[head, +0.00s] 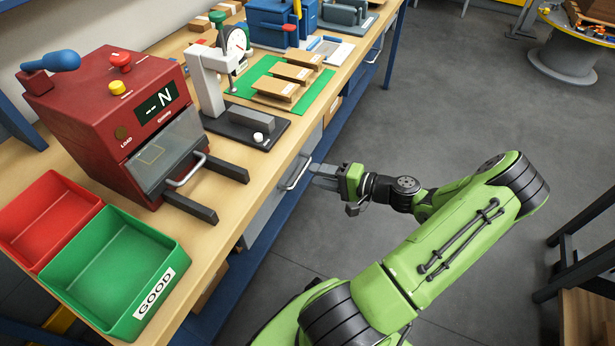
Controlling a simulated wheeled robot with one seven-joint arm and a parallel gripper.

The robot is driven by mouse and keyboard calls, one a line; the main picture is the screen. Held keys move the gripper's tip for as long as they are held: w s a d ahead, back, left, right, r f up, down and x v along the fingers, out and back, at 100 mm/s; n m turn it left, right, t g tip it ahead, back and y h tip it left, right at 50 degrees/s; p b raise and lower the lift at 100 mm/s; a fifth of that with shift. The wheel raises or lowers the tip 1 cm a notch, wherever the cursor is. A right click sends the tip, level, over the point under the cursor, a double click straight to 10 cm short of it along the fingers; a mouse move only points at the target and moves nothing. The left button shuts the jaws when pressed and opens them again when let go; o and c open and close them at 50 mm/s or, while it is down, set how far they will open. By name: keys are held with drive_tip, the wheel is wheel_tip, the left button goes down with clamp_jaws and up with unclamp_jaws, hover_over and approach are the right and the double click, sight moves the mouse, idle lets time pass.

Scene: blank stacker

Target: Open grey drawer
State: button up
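The grey drawer (262,222) is under the wooden bench top, its front facing the aisle. It looks closed, though the bench edge hides its top. Its curved metal handle (296,177) stands out from the front. My gripper (318,176) reaches in from the right, with its grey fingers beside the outer side of the handle. The fingers overlap in this view, so I cannot tell whether they are open or whether they touch the handle.
A second handle (376,52) shows farther along the bench. On the bench top (225,234) stand a red machine (75,112), a green GOOD bin (105,262), a red bin (42,222) and a dial gauge stand (206,85). The grey floor (440,110) beside the bench is clear.

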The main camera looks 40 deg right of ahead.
drive_tip(key=x, duration=0.4)
drive_tip(key=shift+b, duration=0.35)
clamp_jaws()
